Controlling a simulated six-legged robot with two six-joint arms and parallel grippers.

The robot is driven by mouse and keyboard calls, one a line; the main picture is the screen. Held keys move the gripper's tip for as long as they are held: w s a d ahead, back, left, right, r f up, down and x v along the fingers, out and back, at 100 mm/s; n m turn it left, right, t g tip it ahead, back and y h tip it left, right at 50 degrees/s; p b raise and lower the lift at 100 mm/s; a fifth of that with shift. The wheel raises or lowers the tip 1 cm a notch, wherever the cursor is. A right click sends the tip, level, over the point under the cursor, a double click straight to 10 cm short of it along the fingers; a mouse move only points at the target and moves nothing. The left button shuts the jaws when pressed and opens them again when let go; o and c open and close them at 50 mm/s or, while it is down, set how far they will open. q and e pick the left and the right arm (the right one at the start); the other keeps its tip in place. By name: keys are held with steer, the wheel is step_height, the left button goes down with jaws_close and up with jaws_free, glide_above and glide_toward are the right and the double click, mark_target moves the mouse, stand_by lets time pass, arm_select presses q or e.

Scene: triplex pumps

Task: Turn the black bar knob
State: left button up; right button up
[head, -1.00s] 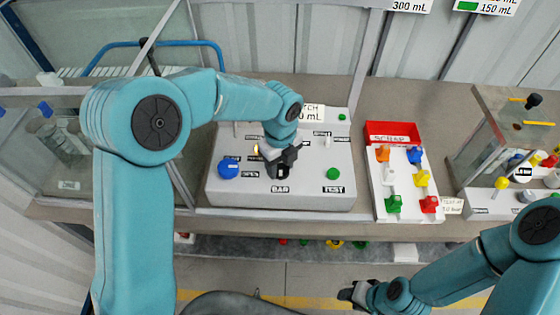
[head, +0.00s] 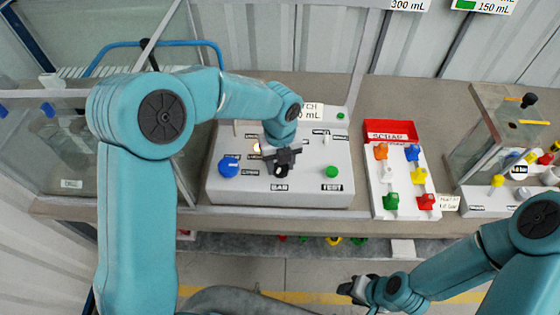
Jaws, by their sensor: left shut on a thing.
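My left gripper (head: 281,168) is at the middle of the white control panel (head: 310,172), just above a black-on-white label. It is shut on the black bar knob (head: 281,171), which the dark fingers almost wholly hide. I cannot make out the knob's angle. My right gripper (head: 350,289) is low in the picture, in front of the bench and far from the panel. It is too small and dark to tell whether its jaws are open.
The panel also has a blue knob (head: 228,167) left of the gripper and a green button (head: 332,172) to its right. A white rack (head: 404,188) with several coloured valve pieces and a red tray (head: 390,131) stand further right. A glass-walled tank (head: 505,130) stands at far right.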

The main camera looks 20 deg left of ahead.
arm_select(q)
steer(key=shift+w+r, duration=0.2)
steer(key=o, duration=1.1)
steer(key=shift+c, duration=0.2)
steer(key=shift+s+f, duration=0.1)
steer(key=shift+r, duration=0.45)
step_height(320, 180, up, 15)
steer(key=b, duration=0.1)
steer(key=shift+r, duration=0.2)
steer(key=shift+s, duration=0.15)
